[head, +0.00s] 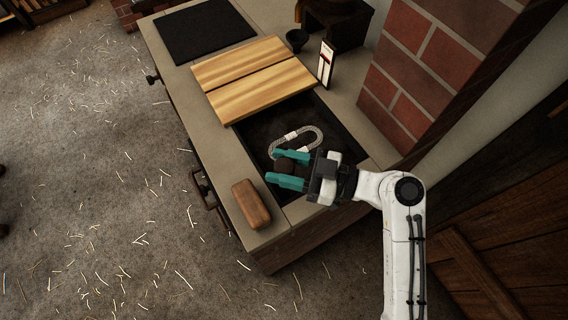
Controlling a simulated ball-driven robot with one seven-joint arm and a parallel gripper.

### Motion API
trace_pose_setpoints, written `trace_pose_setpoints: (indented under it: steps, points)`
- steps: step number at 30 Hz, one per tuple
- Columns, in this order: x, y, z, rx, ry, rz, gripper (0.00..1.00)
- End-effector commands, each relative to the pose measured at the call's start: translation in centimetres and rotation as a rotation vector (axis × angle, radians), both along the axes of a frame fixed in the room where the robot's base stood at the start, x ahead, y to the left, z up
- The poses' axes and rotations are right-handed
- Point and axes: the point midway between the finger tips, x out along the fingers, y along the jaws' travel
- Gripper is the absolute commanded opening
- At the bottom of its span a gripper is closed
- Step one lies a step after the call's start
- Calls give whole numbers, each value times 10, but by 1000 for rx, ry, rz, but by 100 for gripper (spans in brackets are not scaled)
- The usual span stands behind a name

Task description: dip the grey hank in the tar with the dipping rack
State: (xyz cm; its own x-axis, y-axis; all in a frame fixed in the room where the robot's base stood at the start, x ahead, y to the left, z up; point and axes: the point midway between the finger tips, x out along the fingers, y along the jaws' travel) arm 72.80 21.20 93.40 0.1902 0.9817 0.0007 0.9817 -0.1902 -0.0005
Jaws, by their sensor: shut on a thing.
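The grey hank (317,131) is a pale loop with white bindings, lying over the dark open trough in the counter. The trough's inside (262,132) is black; I cannot make out the tar surface. My gripper (275,166) has teal fingers and is over the near part of the trough, just below the hank in the picture. It is shut on a dark rounded piece (284,165), which looks like the handle of the dipping rack. The rest of the rack is hard to tell against the black, so I cannot tell whether the hank hangs above the tar or touches it.
Wooden lid boards (250,78) cover the trough's far part. A brown block (250,203) sits on the near left rim. A small upright card (326,64) and dark cup (297,39) stand behind. A brick pillar (425,50) rises at right. Straw litters the floor.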

Motion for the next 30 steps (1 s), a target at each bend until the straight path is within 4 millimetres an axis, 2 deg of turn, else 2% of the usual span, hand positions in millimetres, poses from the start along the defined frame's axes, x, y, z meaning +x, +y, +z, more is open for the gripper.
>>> trace_pose_setpoints:
  steps: [5, 6, 12, 23, 26, 30]
  points:
    - [0, -1, 1, -2, 1, -1, 0]
    - [0, -1, 1, -2, 1, -1, 45]
    - [0, -1, 1, -2, 0, -1, 64]
    - [-1, -6, 0, -1, -1, -2, 66]
    - [-2, -18, -1, -1, 0, -4, 66]
    - [-7, -44, -2, -1, -1, -6, 66]
